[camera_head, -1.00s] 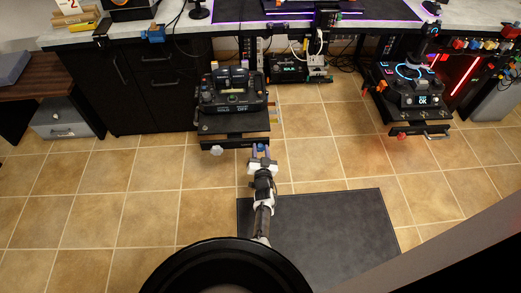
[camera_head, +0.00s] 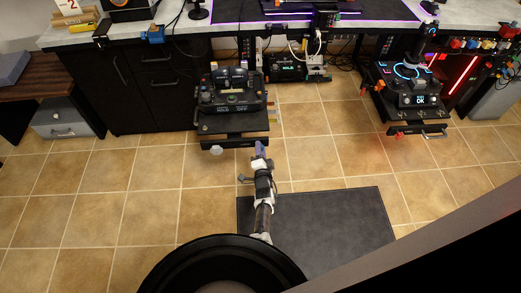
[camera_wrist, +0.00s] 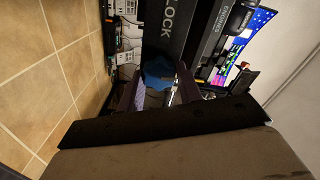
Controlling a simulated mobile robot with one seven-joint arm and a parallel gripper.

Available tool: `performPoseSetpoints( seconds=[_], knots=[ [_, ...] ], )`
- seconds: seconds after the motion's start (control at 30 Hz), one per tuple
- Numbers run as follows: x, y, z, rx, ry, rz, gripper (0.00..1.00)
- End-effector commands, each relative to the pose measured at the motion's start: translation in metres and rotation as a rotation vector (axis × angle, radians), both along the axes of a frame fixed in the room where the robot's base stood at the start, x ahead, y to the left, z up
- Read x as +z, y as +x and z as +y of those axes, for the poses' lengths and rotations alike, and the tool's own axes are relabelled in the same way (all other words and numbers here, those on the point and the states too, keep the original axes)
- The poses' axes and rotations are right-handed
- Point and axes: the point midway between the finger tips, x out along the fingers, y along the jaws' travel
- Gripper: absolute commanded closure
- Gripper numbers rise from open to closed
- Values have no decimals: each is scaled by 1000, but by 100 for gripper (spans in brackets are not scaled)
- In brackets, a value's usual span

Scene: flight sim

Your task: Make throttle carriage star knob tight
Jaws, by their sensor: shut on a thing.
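The throttle carriage (camera_head: 234,123) is a dark shelf under the desk's left part, carrying a throttle unit (camera_head: 233,92). The blue star knob (camera_wrist: 158,73) shows between my fingers in the wrist view, at the carriage's front beside a dark panel (camera_wrist: 169,25) lettered "LOCK". My gripper (camera_wrist: 158,88) is shut on the knob, one finger on each side. In the head view my gripper (camera_head: 261,151) reaches the right part of the carriage's front edge, and the fingers mostly hide the knob there.
A pale knob (camera_head: 216,150) sits at the left of the carriage front. A second carriage with a joystick (camera_head: 413,98) stands at the right. A dark mat (camera_head: 325,225) lies on the tiled floor. Floor left of my arm is clear.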

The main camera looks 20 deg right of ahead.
Motion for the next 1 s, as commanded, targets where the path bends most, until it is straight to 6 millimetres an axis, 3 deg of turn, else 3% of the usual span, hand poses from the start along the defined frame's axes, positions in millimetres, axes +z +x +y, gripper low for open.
performPoseSetpoints(
  seconds=[0.33, 0.8, 0.83, 1.0],
  knots=[
    [3, 2, -1, 0, 102, -35, 88],
    [3, 2, -1, 0, 113, -38, 88],
    [3, 2, -1, 0, 113, -38, 62],
    [2, 1, -1, 1, 113, -37, 43]
  ],
)
